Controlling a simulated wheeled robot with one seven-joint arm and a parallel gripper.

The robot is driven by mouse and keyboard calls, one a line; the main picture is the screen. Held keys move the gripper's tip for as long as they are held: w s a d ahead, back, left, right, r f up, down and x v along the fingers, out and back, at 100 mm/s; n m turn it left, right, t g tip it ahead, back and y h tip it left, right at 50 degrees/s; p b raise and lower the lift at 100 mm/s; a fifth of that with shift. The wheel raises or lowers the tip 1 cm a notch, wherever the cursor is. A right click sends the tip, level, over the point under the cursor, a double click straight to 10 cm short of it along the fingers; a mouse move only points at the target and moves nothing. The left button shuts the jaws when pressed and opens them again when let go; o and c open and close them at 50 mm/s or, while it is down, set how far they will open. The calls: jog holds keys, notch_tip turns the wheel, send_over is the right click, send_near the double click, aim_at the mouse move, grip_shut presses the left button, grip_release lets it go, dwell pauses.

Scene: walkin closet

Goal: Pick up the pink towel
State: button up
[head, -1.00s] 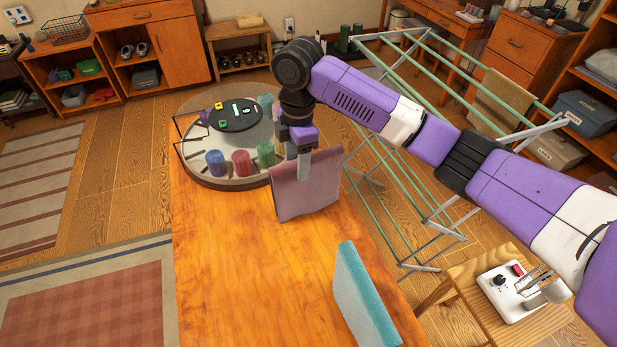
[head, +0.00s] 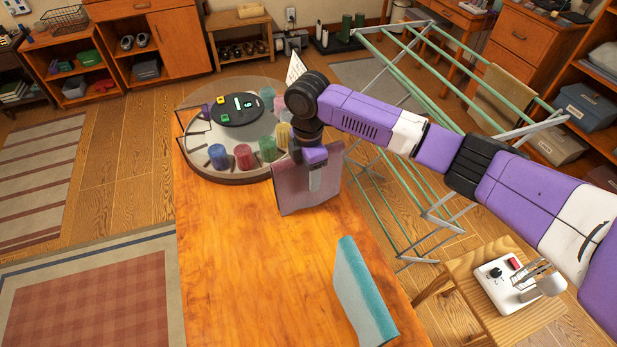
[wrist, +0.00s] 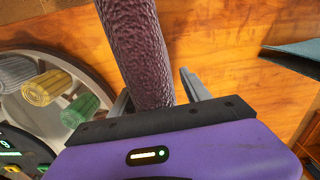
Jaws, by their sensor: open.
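The pink towel (head: 296,190) stands folded on the wooden table near its far end, below my gripper (head: 316,180). In the wrist view the towel (wrist: 138,45) runs as a thick dark pink fold between the two fingers of my gripper (wrist: 155,90). The fingers are open, one on each side of the towel. I cannot tell whether either finger touches it. Part of the towel is hidden behind my gripper in the head view.
A teal towel (head: 358,290) stands on the table (head: 240,270) nearer the front. A round tray (head: 212,178) with several coloured rolls is at the table's far end. A green-barred drying rack (head: 440,205) stands right of the table. A stool (head: 530,315) is at lower right.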

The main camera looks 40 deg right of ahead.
grip_shut()
jog(key=shift+r, duration=0.15)
